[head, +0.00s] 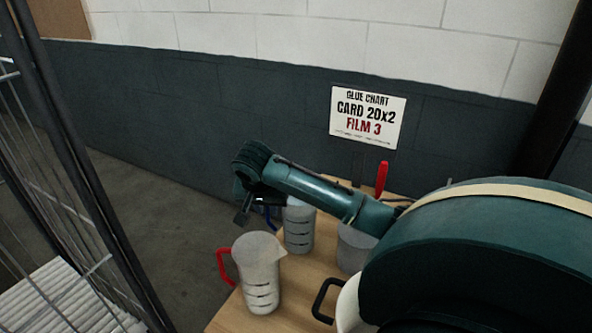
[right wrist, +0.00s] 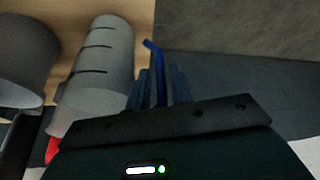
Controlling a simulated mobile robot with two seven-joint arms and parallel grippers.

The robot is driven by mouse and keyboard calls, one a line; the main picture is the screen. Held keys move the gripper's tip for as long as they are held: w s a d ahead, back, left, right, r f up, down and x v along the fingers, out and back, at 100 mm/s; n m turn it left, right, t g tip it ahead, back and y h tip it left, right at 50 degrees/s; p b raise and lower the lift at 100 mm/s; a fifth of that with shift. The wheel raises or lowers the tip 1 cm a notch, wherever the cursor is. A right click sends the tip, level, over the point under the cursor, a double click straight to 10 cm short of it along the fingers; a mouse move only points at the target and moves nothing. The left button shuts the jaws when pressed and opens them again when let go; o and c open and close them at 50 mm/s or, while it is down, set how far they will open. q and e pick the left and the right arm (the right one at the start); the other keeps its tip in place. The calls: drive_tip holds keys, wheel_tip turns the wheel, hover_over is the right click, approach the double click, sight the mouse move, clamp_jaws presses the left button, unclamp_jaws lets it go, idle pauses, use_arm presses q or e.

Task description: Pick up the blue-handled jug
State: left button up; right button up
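The blue-handled jug (head: 299,228) is a grey translucent measuring jug with dark marks, standing upright on the wooden table. Its blue handle (head: 268,217) sticks out to the left, partly hidden behind my right gripper (head: 246,212). In the right wrist view the jug (right wrist: 104,62) lies left of the fingers. There the blue handle (right wrist: 157,68) runs between the two fingers of my right gripper (right wrist: 160,88), which look spread on either side of it. The fingertips are dark, so contact is hard to judge. My left gripper is not in view.
A red-handled jug (head: 258,272) stands close in front. Another grey container (head: 355,246) and a black-handled jug (head: 346,305) stand to the right. A sign (head: 367,117) stands behind the table (head: 232,317). A wire cage (head: 75,190) is at left; open floor lies between.

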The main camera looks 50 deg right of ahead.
clamp_jaws()
drive_tip(key=shift+d+r, duration=0.1)
drive_tip(key=shift+r, duration=0.05)
idle(1.1)
